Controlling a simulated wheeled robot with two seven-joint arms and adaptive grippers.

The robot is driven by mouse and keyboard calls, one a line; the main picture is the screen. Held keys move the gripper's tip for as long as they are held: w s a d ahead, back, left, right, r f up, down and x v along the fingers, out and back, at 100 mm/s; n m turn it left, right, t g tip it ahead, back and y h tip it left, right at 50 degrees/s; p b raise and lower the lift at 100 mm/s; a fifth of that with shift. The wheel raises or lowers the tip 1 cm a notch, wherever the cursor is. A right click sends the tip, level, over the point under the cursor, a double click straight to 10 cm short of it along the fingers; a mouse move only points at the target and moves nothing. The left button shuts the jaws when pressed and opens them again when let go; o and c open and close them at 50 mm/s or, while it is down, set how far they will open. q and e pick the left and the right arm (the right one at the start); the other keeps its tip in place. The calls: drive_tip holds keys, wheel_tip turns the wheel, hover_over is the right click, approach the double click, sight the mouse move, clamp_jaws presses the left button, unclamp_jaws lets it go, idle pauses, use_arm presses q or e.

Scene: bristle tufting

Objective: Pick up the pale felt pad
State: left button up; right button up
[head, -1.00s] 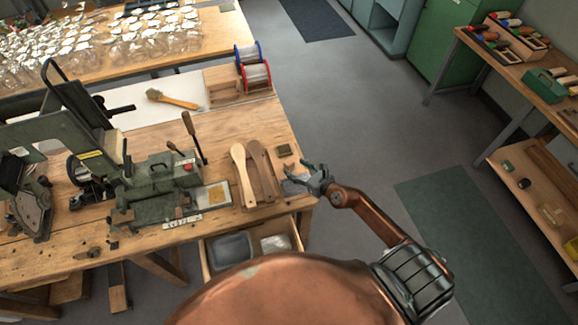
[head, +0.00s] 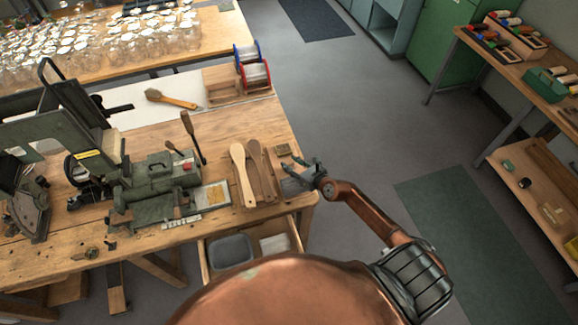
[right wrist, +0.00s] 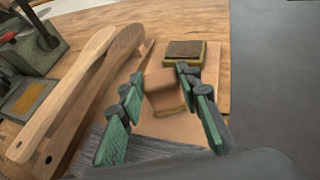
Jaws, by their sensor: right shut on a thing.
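The pale felt pad (right wrist: 165,92) is a small tan block between the fingers of my right gripper (right wrist: 160,78) in the right wrist view. The fingers are closed on its sides, and it sits slightly tilted. Whether its underside touches the surface below is hard to tell. In the head view my right gripper (head: 303,167) is at the bench's right edge, where its fingers largely hide the pad. A dark-topped pad (right wrist: 186,51) with a yellowish edge lies just beyond it. My left gripper is not in view.
Two wooden paddle-shaped handles (head: 242,175) lie left of the gripper. A green-grey machine (head: 160,185) stands further left on the wooden bench (head: 150,232). A drawer (head: 285,240) is open below the bench front. Floor is clear right of the bench.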

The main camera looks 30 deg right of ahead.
drive_tip(key=c, duration=0.4)
drive_tip(key=shift+r, duration=0.1)
drive_tip(key=shift+c, duration=0.2)
